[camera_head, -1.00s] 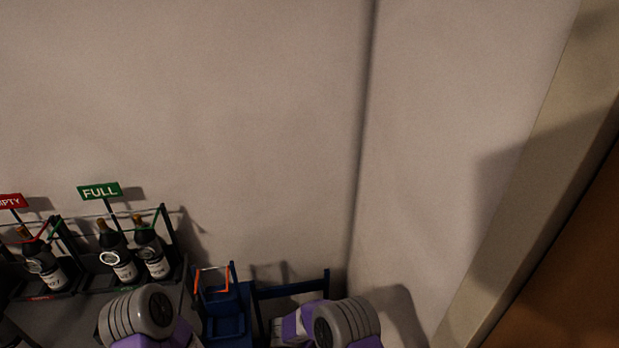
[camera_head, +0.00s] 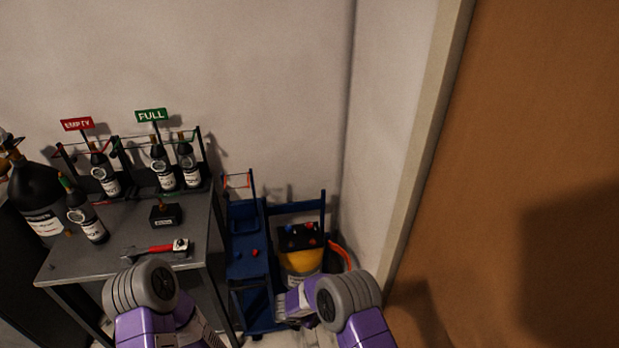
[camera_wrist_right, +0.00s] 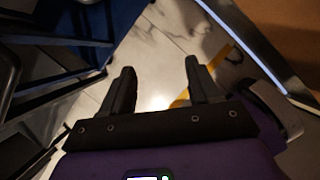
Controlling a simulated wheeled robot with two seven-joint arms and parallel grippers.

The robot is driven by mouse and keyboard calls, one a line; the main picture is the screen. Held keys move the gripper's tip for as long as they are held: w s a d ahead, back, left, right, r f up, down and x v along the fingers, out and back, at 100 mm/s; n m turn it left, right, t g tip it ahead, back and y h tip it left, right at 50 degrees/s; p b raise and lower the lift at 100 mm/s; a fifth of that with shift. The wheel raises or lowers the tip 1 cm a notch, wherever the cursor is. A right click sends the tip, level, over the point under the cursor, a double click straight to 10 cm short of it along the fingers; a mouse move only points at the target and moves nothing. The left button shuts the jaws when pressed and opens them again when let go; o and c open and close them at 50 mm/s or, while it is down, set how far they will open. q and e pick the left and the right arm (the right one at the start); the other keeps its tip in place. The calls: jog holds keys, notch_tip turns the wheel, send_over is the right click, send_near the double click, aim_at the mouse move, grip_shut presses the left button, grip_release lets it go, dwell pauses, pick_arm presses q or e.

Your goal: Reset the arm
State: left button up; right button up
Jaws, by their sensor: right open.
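My right arm, purple and grey, rises at the bottom centre of the head view, in front of the blue cart. My right gripper (camera_wrist_right: 158,90) shows in the right wrist view with its two dark fingers apart, empty, over the pale marble-like floor. Its fingertips are hard to make out in the head view. My left arm rises at the bottom left of the head view, in front of the grey table (camera_head: 195,232). The left gripper's fingers cannot be made out.
The table holds several dark bottles, a red-handled tool (camera_head: 160,248) and a small black block (camera_head: 166,214). EMPTY (camera_head: 77,124) and FULL (camera_head: 151,115) signs stand behind. The blue cart (camera_head: 246,240) holds a yellow cylinder (camera_head: 301,262). A brown door (camera_head: 520,130) is right.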

jog(key=s+d+f+n+y, duration=0.1)
jog(key=s+d+n, duration=0.3)
jog(key=n, duration=0.6)
jog(key=s+d+f+n+y, duration=0.1)
jog(key=s+d+n, duration=0.2)
jog(key=d+n, duration=0.5)
jog(key=s+r+n+g+y, duration=0.1)
jog(key=s+n+y, duration=0.1)
jog(key=s+n, duration=0.6)
jog(key=s+a+r+n+g+y, duration=0.1)
jog(key=s+r+n+g+y, duration=0.1)
jog(key=s+n, duration=0.6)
jog(key=n, duration=0.5)
jog(key=shift+r+y, duration=0.15)
jog(key=shift+y, duration=0.25)
